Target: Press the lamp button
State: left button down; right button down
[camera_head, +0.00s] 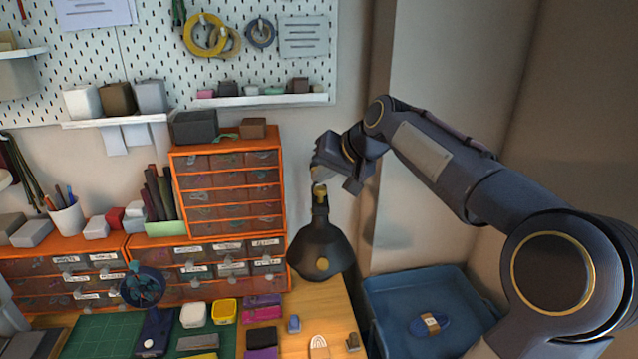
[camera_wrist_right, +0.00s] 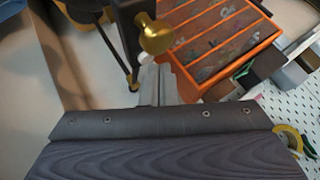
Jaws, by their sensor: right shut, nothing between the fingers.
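The lamp has a dark cone-shaped shade (camera_head: 318,240) that hangs over the right end of the bench. A brass knob (camera_head: 320,190) sits at its top, and a round brass disc (camera_head: 321,264) shows on the shade; I cannot tell which part is the button. My right gripper (camera_head: 318,172) is shut and empty, close to the brass knob. In the right wrist view the shut fingers (camera_wrist_right: 155,82) point at the brass knob (camera_wrist_right: 155,36), with a small white piece beside it. Whether they touch is unclear. My left gripper is not in view.
An orange drawer cabinet (camera_head: 177,190) stands just left of the lamp. A blue bin (camera_head: 385,310) is below right. A small fan (camera_head: 143,287) and a green mat (camera_head: 100,335) are on the bench. A wall corner lies behind my right arm.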

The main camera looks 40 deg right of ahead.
jog(key=shift+r, duration=0.15)
notch_tip(320, 180, up, 6)
jog(key=p, duration=0.5)
dwell(0.5)
jog(key=shift+a, duration=0.1)
jog(key=s+a+f+n+g+y, duration=0.1)
jog(key=s+a+f+n, duration=0.2)
jog(key=s+a+f, duration=0.6)
jog(key=s+a+f+n+g+y, duration=0.1)
jog(key=s+a+f+n+g, duration=0.1)
jog(key=s+a+f, duration=0.8)
jog(key=s+a+n, duration=0.1)
jog(key=s, duration=0.4)
jog(key=shift+s+a+g+y, duration=0.2)
jog(key=shift+a+g+y, duration=0.05)
jog(key=shift+g+y, duration=0.05)
